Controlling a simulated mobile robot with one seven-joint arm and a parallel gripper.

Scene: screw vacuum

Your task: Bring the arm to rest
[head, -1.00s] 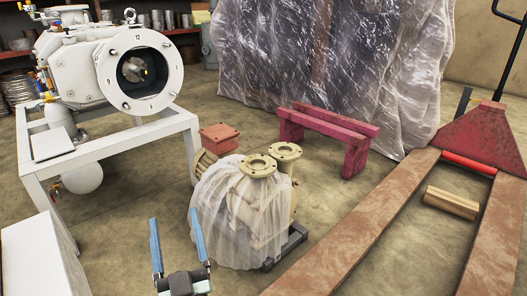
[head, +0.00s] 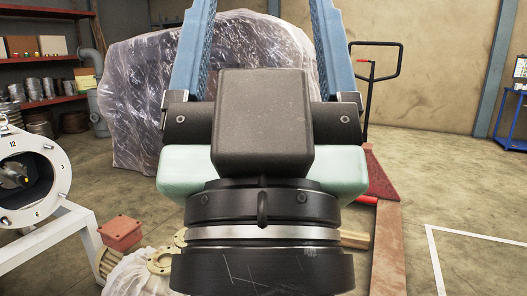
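My gripper (head: 263,18) stands large and close in front of the head camera, pointing up. Its two blue fingers are spread wide apart, and only the background shows between them. The fingertips reach the top edge of the picture. My black wrist fills the lower middle and hides much of the floor and the things behind it.
A white vacuum pump (head: 32,178) on a white frame is at the left. A plastic-wrapped load (head: 135,85) stands behind. A partly hidden red pallet jack (head: 383,185) is to the right. Pale flanged parts (head: 160,262) sit lower left. Open floor lies at right.

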